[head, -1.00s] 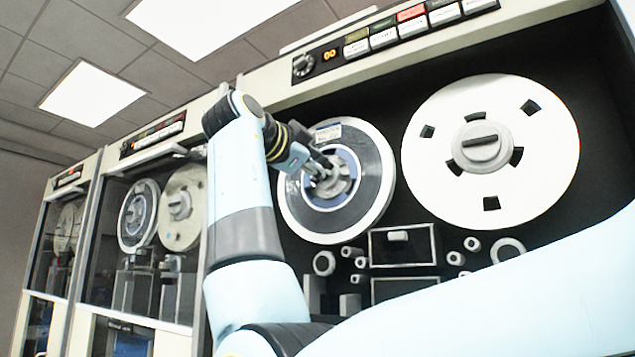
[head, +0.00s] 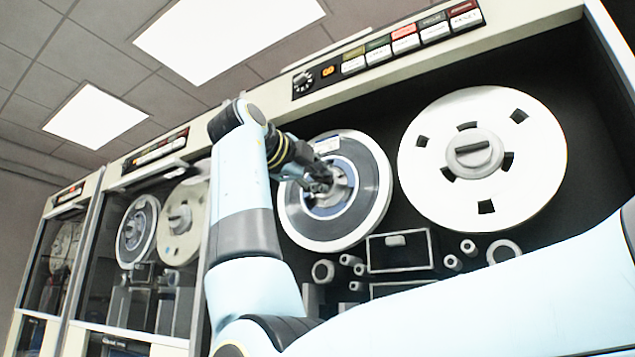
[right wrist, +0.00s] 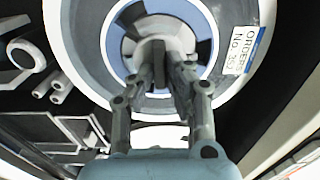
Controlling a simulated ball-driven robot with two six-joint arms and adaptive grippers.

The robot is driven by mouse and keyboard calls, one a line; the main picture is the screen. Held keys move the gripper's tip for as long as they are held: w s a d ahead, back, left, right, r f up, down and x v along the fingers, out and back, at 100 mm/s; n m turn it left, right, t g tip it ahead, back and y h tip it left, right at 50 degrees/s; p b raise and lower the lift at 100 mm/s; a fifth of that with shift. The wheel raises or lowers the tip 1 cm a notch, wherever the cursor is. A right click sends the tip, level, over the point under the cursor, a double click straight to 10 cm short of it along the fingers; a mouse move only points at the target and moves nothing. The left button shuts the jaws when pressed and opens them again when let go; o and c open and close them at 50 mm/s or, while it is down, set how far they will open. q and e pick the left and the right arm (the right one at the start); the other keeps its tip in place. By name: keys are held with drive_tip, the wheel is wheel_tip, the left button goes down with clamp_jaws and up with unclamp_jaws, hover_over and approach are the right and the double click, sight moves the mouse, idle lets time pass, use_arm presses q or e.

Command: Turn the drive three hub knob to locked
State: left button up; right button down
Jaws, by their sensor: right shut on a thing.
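The drive's left reel (head: 372,175) is a dark tape reel with a pale rim and a blue-grey centre. Its grey hub knob (right wrist: 158,52) is a raised bar between my fingertips in the right wrist view. My right gripper (head: 322,182) reaches the hub from the left in the head view. It is shut on the knob, one finger on each side, and it also shows in the right wrist view (right wrist: 167,75). The fingers hide part of the hub in the head view, and I cannot read a locked mark. My left gripper is not in view.
A white reel (head: 535,160) with its own hub knob (head: 474,154) is at the right. A button panel (head: 405,40) runs above. Rollers and a framed block (head: 400,250) lie below. Other tape drives (head: 150,240) stand at the left. My arm crosses the foreground.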

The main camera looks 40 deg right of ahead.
drive_tip(key=shift+f, duration=0.15)
drive_tip(key=c, duration=1.3)
unclamp_jaws()
drive_tip(key=shift+c, duration=0.2)
